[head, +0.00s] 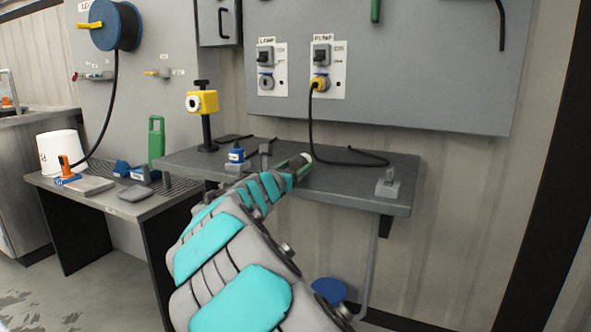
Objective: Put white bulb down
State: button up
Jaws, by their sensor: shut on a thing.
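My arm reaches up from the bottom of the head view to the grey wall bench (365,180). My gripper (300,165) is at its end, over the middle of the bench top and mostly hidden behind my own wrist. A small white rounded tip, seemingly the white bulb (307,157), shows at the far end of my gripper, which is shut on it. I cannot tell whether the bulb touches the bench top.
A blue bottle-like item (236,156) and a yellow device on a black stand (203,103) are left of my gripper. A black cable (345,160) runs from the pump socket (320,83) onto the bench. A grey block (387,188) stands at the right end.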

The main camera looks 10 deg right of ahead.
jog(key=o, duration=0.7)
jog(key=shift+f, duration=0.1)
jog(key=shift+s+a, duration=0.1)
jog(key=shift+s, duration=0.05)
jog(key=v, duration=1.1)
jog(key=shift+s+a, duration=0.2)
jog(key=shift+s, duration=0.05)
